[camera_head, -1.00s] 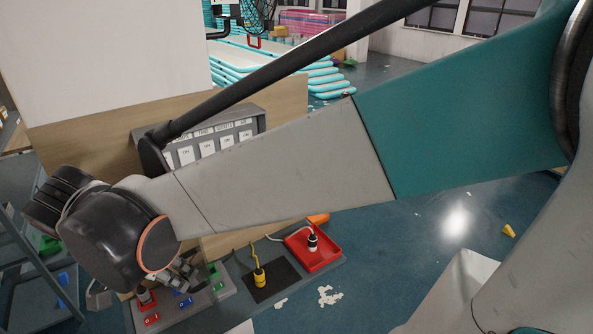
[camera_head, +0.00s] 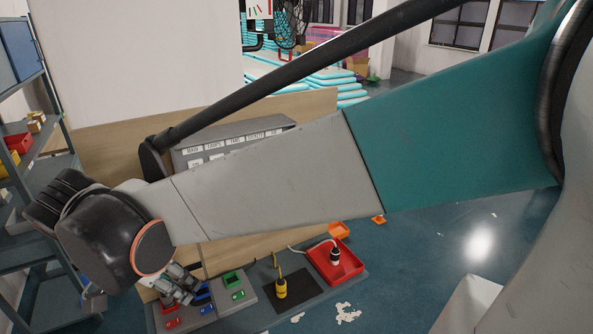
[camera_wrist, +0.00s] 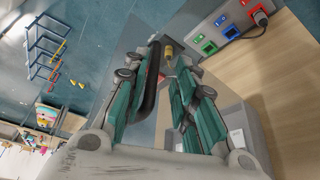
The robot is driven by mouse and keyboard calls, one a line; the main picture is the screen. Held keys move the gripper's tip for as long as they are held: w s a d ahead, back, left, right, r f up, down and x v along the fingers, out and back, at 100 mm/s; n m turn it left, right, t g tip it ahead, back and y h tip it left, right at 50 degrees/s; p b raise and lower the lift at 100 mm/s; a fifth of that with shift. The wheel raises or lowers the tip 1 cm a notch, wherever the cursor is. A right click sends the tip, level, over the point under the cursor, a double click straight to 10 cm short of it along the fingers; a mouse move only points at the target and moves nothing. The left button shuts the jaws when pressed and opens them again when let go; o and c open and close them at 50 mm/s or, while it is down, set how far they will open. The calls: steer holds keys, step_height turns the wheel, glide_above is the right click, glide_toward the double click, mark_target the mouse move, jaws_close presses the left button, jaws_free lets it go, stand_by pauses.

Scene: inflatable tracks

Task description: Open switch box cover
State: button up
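The switch box (camera_head: 235,132) is a grey sloped box with rows of white labels, standing against the wooden panel in the head view. My forearm hides its lower part, and I cannot make out a separate cover or its state. The box also shows in the wrist view (camera_wrist: 238,122), at the right, partly behind my gripper. My gripper (camera_wrist: 170,58) has its two teal fingers apart, with nothing held between them. In the head view my gripper (camera_head: 180,285) hangs low at the left, below the box and over the floor-level board.
Blue-grey shelving (camera_head: 35,150) stands at the left. Open floor (camera_head: 450,240) lies to the right.

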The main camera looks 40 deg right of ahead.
steer(key=shift+w, duration=0.15)
stand_by(0.3)
steer(key=v, duration=1.2)
steer(key=shift+f, duration=0.15)
